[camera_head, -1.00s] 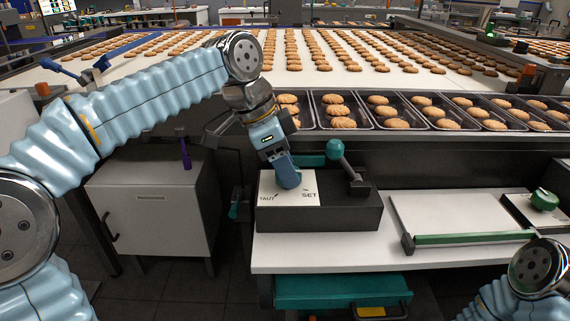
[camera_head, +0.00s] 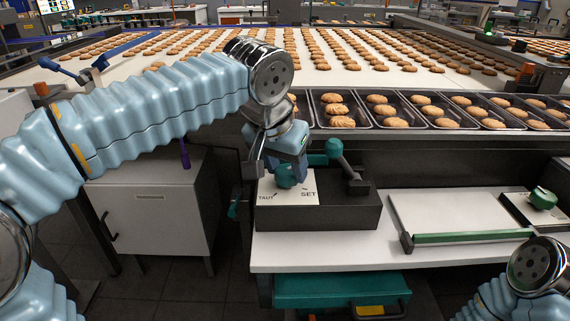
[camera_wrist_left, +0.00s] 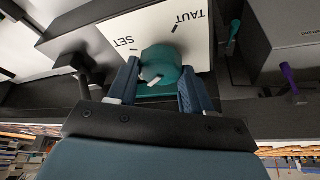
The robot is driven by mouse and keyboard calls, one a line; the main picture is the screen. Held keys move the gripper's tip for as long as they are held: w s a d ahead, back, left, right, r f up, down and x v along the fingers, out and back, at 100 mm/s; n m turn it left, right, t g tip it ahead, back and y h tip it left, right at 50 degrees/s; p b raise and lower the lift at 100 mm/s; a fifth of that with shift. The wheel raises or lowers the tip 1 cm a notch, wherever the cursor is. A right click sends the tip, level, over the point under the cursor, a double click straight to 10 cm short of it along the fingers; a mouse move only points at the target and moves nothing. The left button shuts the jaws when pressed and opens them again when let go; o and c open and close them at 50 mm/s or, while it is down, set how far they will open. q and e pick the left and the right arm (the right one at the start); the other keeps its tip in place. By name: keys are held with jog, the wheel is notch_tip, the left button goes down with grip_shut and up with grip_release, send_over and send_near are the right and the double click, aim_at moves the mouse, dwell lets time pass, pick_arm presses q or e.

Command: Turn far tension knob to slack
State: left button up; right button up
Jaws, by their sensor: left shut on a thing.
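A round teal knob (camera_head: 289,176) sits on a white plate (camera_head: 305,196) lettered TAUT and SET, on top of a dark box at the left end of the bench. My left gripper (camera_head: 289,168) reaches down onto it from above. In the left wrist view the knob (camera_wrist_left: 162,62) is between the two blue fingers (camera_wrist_left: 160,70), one on each side, and the gripper is shut on it. A white mark on the knob faces the gripper's palm, away from the lettering. A second green knob (camera_head: 543,198) stands on a plate at the far right. My right gripper is out of view.
A lever with a teal ball (camera_head: 334,148) rises from the dark box (camera_head: 347,215), close to the right of my left gripper. Biscuit trays (camera_head: 365,125) run along behind. A green bar (camera_head: 470,237) lies on the bench to the right. A grey cabinet (camera_head: 155,220) stands left.

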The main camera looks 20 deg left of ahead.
pick_arm(q)
jog(key=n+y, duration=0.1)
jog(key=n, duration=0.1)
jog(key=n+y, duration=0.1)
jog(key=n, duration=0.2)
jog(key=shift+d+n, duration=0.2)
jog(key=shift+n, duration=0.1)
jog(key=shift+n+g+y, duration=0.5)
jog(key=shift+n+y, duration=0.4)
jog(key=shift+n, duration=1.4)
jog(key=o, duration=1)
jog(key=shift+o, duration=0.2)
jog(key=v, duration=1.4)
